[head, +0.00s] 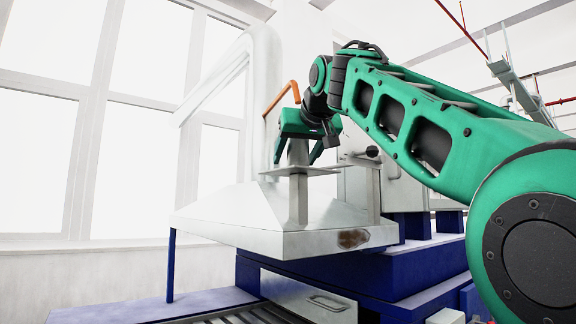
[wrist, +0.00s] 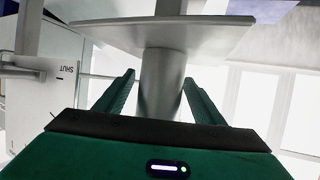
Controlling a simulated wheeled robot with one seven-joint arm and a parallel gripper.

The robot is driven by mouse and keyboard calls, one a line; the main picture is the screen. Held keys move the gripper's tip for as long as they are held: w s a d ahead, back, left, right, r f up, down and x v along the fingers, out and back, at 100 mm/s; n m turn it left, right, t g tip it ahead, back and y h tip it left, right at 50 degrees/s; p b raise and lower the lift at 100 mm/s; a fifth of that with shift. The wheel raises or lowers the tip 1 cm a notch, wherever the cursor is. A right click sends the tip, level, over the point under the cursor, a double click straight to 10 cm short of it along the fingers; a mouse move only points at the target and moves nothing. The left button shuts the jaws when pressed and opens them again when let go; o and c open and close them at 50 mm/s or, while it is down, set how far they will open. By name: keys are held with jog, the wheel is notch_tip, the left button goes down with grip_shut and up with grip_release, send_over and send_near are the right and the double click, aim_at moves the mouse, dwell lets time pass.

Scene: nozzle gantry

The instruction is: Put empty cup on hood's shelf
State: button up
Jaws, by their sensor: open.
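The cup (head: 297,153), a plain grey cylinder, stands upright on the hood's shelf (head: 320,171), a flat plate on a post above the sloping hood (head: 260,218). In the wrist view, which is upside down, the cup (wrist: 161,82) meets the shelf plate (wrist: 160,34). My gripper (head: 299,150) is open around the cup, and one finger is on each side of it. The wrist view shows a gap between the cup and each finger of my gripper (wrist: 158,100). The inside of the cup is hidden.
An orange bent bar (head: 283,94) rises just behind my gripper. A thick white duct (head: 266,90) runs up behind the hood. A panel marked SHUT (wrist: 55,90) stands beside the shelf. Blue machine steps (head: 400,275) lie below.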

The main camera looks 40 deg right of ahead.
aim_at(301, 144)
jog(key=v, duration=1)
jog(key=shift+s, duration=0.1)
jog(key=shift+s+a, duration=0.1)
jog(key=shift+s, duration=0.05)
